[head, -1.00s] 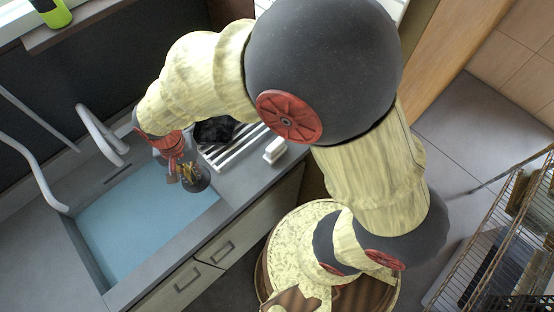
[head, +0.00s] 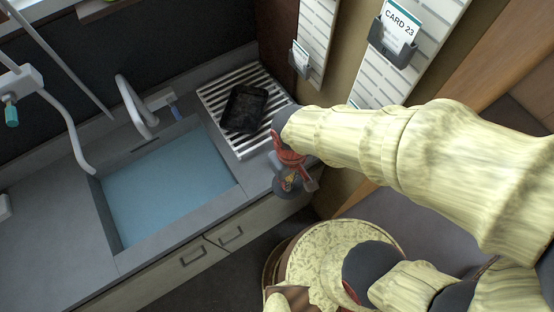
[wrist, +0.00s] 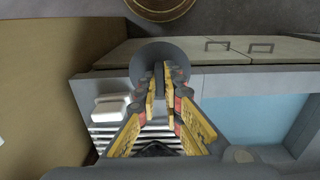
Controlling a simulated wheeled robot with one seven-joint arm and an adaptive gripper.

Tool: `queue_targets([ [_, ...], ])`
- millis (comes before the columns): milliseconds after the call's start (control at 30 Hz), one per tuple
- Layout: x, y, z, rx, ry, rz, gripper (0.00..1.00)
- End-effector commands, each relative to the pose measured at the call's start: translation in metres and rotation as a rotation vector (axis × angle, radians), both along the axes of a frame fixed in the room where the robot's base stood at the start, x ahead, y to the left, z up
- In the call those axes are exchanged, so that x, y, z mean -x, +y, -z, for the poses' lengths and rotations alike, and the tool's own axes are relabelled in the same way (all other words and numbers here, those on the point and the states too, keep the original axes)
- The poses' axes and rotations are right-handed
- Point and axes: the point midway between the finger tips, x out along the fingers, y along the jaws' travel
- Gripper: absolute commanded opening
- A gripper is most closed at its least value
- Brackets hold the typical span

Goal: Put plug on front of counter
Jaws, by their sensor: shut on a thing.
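The plug, a dark grey round disc, is held in my gripper (head: 291,176). In the head view the plug (head: 284,191) shows below the fingers, over the front edge of the counter (head: 262,180), right of the sink. In the wrist view the plug (wrist: 160,49) is a disc at the tips of my gripper (wrist: 164,82), overlapping the counter's front edge. The fingers are shut on it. I cannot tell whether the plug touches the counter.
The sink basin (head: 168,188) with blue water lies left. A ribbed drainboard (head: 214,97) bears a black object (head: 245,107) behind my gripper. A white block (wrist: 110,108) lies beside the gripper in the wrist view. A round stool (head: 345,250) stands in front of the counter.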

Motion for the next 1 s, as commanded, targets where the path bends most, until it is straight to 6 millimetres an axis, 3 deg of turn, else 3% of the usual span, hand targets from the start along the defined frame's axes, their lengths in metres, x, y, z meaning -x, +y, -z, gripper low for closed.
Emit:
queue_targets([
  [300,-0.062,0.033,0.035,0.002,0.003,0.001,0.00],
  [500,-0.087,0.046,0.069,0.003,0.004,0.002,0.00],
  [867,-0.106,0.056,0.093,0.002,0.003,0.003,0.00],
  [1000,-0.106,0.056,0.114,0.002,0.003,0.003,0.00],
])
